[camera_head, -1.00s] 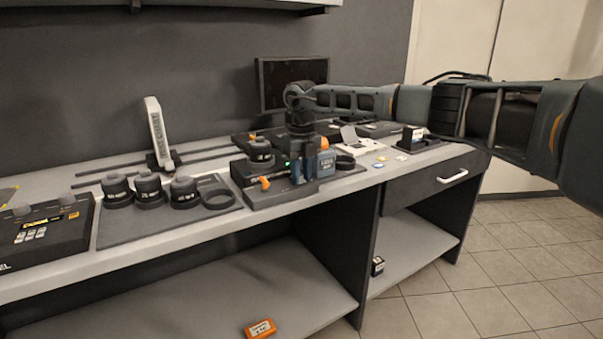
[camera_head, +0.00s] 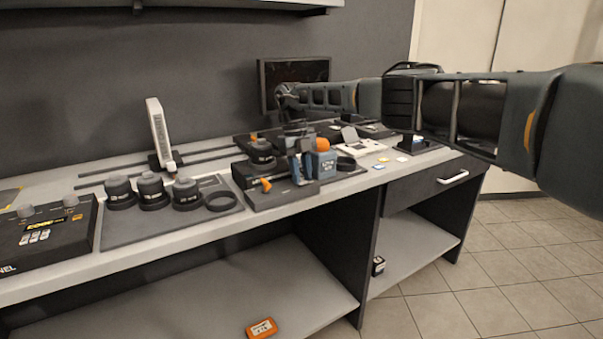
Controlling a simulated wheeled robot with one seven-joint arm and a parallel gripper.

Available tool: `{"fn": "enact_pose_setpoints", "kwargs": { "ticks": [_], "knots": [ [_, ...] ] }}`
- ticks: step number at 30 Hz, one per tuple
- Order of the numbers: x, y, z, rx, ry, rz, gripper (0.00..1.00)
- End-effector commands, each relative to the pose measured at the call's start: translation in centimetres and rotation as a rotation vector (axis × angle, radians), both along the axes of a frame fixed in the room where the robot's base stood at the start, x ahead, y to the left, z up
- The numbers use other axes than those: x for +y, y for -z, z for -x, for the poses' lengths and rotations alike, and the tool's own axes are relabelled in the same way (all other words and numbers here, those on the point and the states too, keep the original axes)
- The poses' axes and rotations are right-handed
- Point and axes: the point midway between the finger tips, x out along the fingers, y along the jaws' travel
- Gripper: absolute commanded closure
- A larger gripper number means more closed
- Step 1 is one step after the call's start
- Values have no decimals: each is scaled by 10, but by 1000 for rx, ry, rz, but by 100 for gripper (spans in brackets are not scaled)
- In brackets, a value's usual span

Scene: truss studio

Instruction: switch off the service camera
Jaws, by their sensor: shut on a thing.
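The dark camera unit (camera_head: 258,172), which I take to be the service camera, sits on a dark base plate (camera_head: 283,197) near the bench's front edge. A round black part is on top and an orange lever (camera_head: 265,184) is at its front. A blue labelled block (camera_head: 327,171) with an orange knob (camera_head: 322,144) is at its right end. My gripper (camera_head: 302,168) points down at that end, against the left side of the blue block. It looks shut on the block, but the contact is partly hidden by the fingers.
Several black lenses (camera_head: 151,191) and a ring (camera_head: 220,200) lie on a mat to the left. A control panel (camera_head: 45,236) is at far left, with an upright white device (camera_head: 159,133) behind. A monitor (camera_head: 292,80) stands at the back. Small cards and boxes lie to the right.

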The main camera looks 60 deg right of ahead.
Motion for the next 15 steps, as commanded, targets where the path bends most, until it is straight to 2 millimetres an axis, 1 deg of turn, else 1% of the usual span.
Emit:
{"fn": "enact_pose_setpoints", "kwargs": {
  "ticks": [5,6,13,15],
  "knots": [
    [-1,-1,0,-2,1,3,100],
    [-1,-1,0,-2,1,3,69],
    [0,-1,0,-1,1,2,47],
    [0,-1,0,-1,1,2,47]
  ]
}}
